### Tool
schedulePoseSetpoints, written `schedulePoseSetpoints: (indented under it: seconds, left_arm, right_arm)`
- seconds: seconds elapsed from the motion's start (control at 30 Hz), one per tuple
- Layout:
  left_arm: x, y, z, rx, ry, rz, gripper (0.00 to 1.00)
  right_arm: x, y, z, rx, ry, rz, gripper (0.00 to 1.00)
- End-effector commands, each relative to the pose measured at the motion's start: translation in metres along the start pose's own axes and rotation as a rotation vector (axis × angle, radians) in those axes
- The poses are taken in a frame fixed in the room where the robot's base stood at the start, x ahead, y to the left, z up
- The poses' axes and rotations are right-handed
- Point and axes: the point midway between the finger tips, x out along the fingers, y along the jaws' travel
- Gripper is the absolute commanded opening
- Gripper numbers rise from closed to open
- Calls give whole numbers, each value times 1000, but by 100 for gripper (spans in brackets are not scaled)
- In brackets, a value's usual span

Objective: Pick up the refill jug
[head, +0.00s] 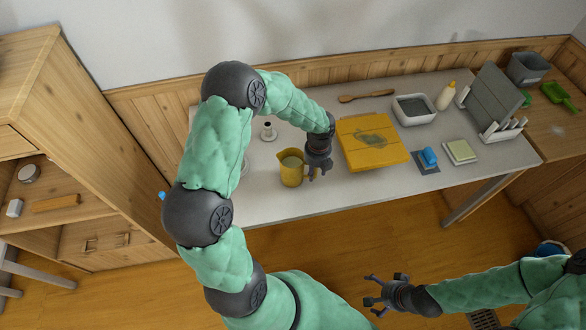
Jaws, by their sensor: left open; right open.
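A yellow refill jug (291,170) stands upright on the white table, near its front edge. Its handle side faces right, toward my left gripper. My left gripper (317,174) is open, pointing down right beside the jug's handle; the fingers partly cover the handle, and I cannot tell whether they touch it. My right gripper (370,291) is open and empty, out in front of the table over the floor, far from the jug.
A yellow board (372,142) lies right of my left gripper. A wooden spoon (366,96), grey-filled tray (414,109), blue item (428,157), pale pad (460,151) and rack (503,130) occupy the right side.

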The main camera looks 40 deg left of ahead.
Motion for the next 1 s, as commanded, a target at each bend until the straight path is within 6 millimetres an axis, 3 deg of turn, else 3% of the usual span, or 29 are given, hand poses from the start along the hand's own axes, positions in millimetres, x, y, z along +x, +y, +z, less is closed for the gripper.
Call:
schedulePoseSetpoints:
  seconds: [0.07,0.2,0.23,0.67,0.9,1.0]
  left_arm:
    - [-1,0,0,0,0,0,42]
    - [-1,0,0,0,0,0,2]
    - [-1,0,0,0,0,0,0]
    - [-5,0,1,0,-3,-1,0]
    - [-38,-1,1,0,-5,-2,0]
    - [-56,5,-14,1,-5,-2,0]
  right_arm:
    - [0,0,0,0,0,0,100]
    - [0,0,0,0,0,0,100]
    - [0,0,0,0,0,0,100]
    - [-2,-1,0,0,0,0,100]
    - [-13,-5,0,0,0,0,100]
    - [-17,-6,1,0,0,0,100]
